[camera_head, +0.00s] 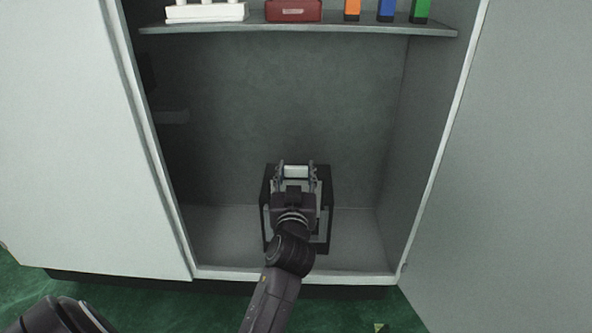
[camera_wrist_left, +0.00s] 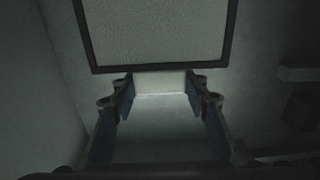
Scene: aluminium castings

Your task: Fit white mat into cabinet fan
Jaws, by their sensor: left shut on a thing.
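The cabinet fan (camera_head: 327,200) is a black box-like frame standing on the cabinet floor, largely covered by my arm. In the left wrist view a black frame (camera_wrist_left: 160,69) around a pale textured panel (camera_wrist_left: 155,30) shows at the top; whether that panel is part of the fan or the mat I cannot tell. My left gripper (camera_head: 296,172) is in front of the fan, its fingers shut on a pale piece, which looks like the white mat (camera_head: 296,171). It also shows between the fingertips in the left wrist view (camera_wrist_left: 160,82). How far the mat sits in the frame is hidden.
The cabinet shelf (camera_head: 350,29) above holds a white item (camera_head: 206,12), a red case (camera_head: 293,10) and orange, blue and green blocks (camera_head: 386,10). The open door (camera_head: 510,170) stands at right. The cabinet floor (camera_head: 355,240) is clear beside the fan.

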